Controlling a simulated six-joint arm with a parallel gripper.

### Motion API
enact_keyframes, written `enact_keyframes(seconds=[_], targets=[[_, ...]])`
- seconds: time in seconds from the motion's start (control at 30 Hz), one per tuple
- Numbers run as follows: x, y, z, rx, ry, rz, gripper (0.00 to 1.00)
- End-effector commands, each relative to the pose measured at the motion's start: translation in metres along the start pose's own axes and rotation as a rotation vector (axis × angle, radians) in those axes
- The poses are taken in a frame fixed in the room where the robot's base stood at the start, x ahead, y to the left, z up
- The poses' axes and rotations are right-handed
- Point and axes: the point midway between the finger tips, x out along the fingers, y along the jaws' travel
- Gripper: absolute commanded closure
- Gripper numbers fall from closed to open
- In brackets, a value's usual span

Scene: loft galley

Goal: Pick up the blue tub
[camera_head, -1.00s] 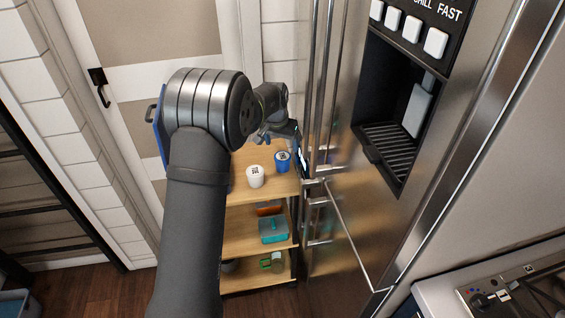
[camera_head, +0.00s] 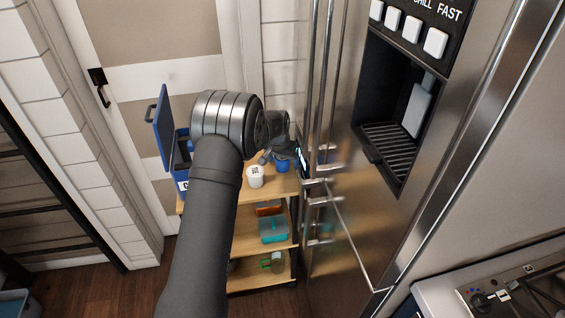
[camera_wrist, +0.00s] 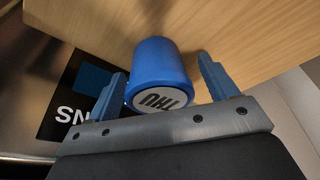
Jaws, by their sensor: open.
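The blue tub (camera_wrist: 157,62) stands on the wooden top shelf, its white lid marked "THU" facing the wrist camera. My gripper (camera_wrist: 162,85) is open, with one blue finger on each side of the tub in the wrist view. I cannot tell whether either finger touches it.
A white tub (camera_head: 255,177) stands left of the blue tub. A blue box with a raised lid (camera_head: 163,128) is at the shelf's left end. The steel fridge (camera_head: 345,215) rises close on the right. Lower shelves hold a teal container (camera_head: 273,230) and a green-handled jar (camera_head: 276,262).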

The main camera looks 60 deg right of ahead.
Motion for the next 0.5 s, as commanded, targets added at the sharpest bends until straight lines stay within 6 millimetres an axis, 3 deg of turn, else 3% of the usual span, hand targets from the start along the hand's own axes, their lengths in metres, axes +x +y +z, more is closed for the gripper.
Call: enact_keyframes(seconds=[0.07,0.3,0.5], targets=[[-0.0001,0.0001,0.0001,0.000,0.000,0.000,0.23],[-0.0002,0.0000,0.0002,0.000,-0.001,0.000,0.70],[-0.0007,-0.0001,-0.0001,0.000,0.000,0.000,0.72]])
